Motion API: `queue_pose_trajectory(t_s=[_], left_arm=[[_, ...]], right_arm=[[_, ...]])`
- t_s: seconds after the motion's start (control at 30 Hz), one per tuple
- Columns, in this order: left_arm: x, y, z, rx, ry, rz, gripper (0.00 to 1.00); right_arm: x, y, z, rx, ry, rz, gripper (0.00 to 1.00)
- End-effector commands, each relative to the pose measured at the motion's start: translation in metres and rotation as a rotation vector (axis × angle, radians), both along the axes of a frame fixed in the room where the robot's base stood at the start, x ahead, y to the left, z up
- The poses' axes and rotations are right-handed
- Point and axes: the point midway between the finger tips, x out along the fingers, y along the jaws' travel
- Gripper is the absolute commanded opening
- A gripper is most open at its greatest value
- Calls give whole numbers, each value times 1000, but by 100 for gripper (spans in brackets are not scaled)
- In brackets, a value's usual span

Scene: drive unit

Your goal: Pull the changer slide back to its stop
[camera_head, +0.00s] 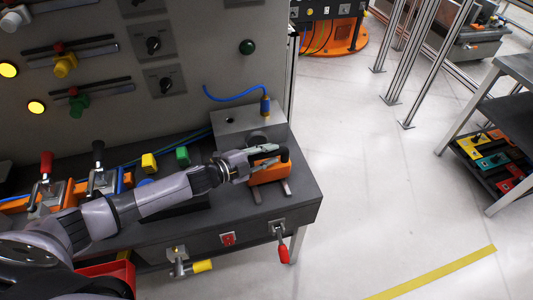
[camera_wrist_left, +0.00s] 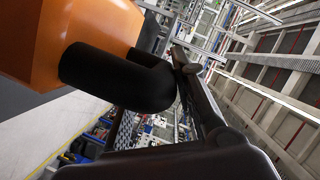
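The changer slide is an orange block (camera_head: 270,174) with a black handle (camera_head: 284,155), sitting on two short grey rails at the right end of the dark bench. My left gripper (camera_head: 268,155) reaches in from the left, its fingers over the top of the block and at the handle. In the left wrist view the orange block (camera_wrist_left: 80,25) and the curved black handle (camera_wrist_left: 120,78) are very close, with one dark finger right beside the handle's end. The other finger is hidden there, so I cannot tell whether the fingers grip the handle. My right gripper is not in view.
A grey box (camera_head: 236,122) with a blue hose stands behind the slide. Red-handled (camera_head: 46,165) and black-handled (camera_head: 98,155) clamps stand left, near yellow and green blocks. A red lever (camera_head: 283,250) hangs at the bench front.

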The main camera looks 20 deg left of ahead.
Motion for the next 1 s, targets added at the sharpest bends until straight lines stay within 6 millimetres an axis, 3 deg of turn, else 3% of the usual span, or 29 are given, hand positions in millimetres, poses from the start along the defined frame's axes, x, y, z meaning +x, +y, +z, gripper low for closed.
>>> queue_pose_trajectory(t_s=[0.1, 0.2, 0.53, 0.63, 1.0], left_arm=[[-2, 0, -5, 4, 9, 0, 32], [-2, 1, -4, 5, 7, 2, 38], [0, 3, -2, 6, 4, 6, 41], [-4, 7, -2, 6, 5, 7, 41], [-58, 48, 11, 7, 9, 5, 41]], right_arm=[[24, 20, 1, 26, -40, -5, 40], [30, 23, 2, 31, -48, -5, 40], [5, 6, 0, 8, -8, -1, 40], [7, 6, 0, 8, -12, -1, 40], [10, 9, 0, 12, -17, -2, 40]])
